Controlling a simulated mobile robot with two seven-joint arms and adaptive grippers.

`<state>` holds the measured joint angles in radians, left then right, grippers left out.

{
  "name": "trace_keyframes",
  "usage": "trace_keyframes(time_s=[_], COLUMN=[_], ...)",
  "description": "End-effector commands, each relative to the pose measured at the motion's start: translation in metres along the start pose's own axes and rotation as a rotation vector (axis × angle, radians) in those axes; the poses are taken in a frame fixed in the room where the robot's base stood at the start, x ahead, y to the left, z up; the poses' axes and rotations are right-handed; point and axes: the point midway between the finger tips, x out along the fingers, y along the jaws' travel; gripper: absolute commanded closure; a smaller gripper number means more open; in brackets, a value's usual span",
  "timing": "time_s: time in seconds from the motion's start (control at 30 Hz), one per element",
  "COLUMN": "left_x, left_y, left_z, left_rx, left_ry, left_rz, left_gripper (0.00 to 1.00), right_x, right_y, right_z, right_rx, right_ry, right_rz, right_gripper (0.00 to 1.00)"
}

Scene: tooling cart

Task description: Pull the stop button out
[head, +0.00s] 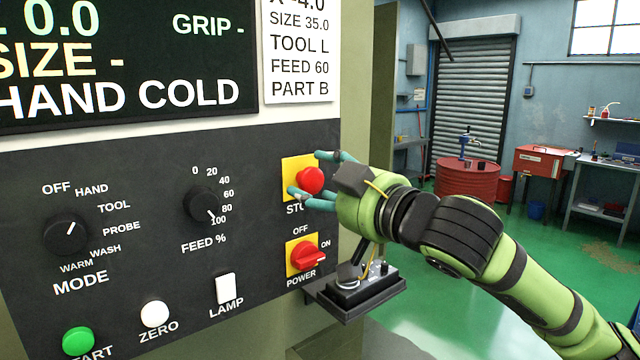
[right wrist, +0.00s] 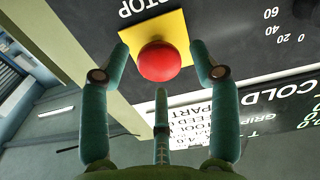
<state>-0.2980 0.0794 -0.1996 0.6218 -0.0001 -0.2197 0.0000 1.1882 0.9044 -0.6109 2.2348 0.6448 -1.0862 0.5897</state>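The stop button (head: 311,180) is a red mushroom knob on a yellow square plate (head: 290,166) at the right of the dark control panel. My right gripper (head: 318,179) reaches in from the right, its teal fingers around the button. In the right wrist view the red button (right wrist: 159,62) sits between the spread fingers of the right gripper (right wrist: 160,65). Gaps show between the fingers and the knob, so the gripper is open and not touching it there. The left gripper is not in view.
Below the button is a red power switch (head: 307,255) on a yellow plate. A feed dial (head: 205,204) and mode dial (head: 66,236) are to the left. A small dark shelf (head: 357,294) juts out under my right wrist. The green floor is open at right.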

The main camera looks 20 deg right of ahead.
Motion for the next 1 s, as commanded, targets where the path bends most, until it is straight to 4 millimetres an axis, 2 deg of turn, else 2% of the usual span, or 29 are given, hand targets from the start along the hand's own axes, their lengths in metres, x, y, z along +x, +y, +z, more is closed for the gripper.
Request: trace_keyframes(time_s=[0.33,0.47,0.7,0.83,1.0], left_x=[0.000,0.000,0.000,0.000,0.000], left_y=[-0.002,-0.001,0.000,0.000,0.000], left_z=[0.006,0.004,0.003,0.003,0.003], left_rx=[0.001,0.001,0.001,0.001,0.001], left_ry=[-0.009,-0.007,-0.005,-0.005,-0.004], left_rz=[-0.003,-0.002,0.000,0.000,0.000], left_gripper=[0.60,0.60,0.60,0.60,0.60], right_x=[-0.003,-0.020,-0.060,-0.072,-0.077], right_y=[0.000,0.001,0.001,0.000,-0.001], right_z=[0.000,0.000,0.000,0.000,0.000], right_rx=[0.000,-0.002,-0.003,-0.001,-0.001], right_ry=[-0.001,0.000,0.000,-0.001,0.001], right_rz=[0.001,0.002,0.003,0.002,0.000], right_gripper=[0.34,0.34,0.34,0.34,0.34])
